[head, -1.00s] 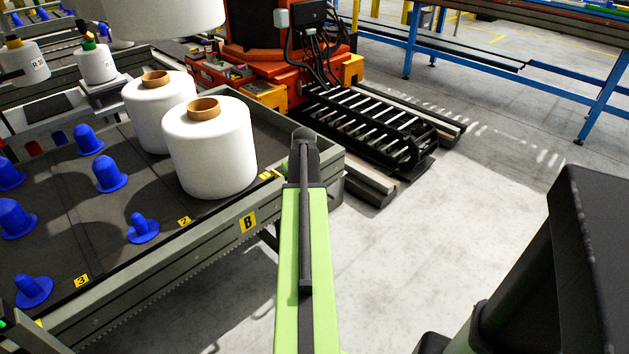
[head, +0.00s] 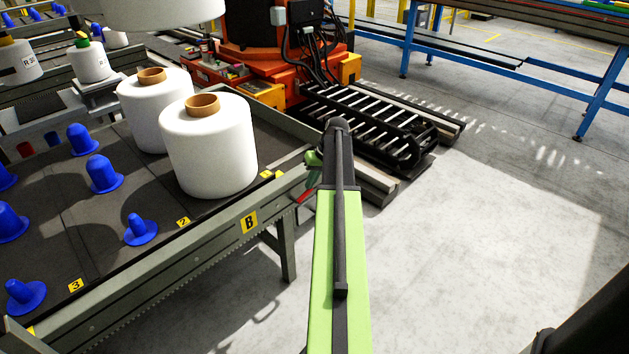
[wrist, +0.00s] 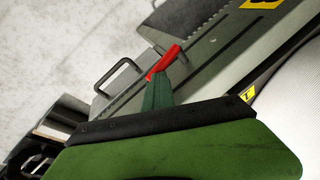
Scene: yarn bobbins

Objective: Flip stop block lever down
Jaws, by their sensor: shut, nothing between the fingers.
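I cannot tell whether this bar is the stop block lever.
Two white bobbins (head: 209,150) stand on the table near its corner, with several blue pegs (head: 103,174) to their left. A black roller frame (head: 375,125) and orange machine (head: 262,72) stand behind. The floor (head: 480,240) to the right is clear.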

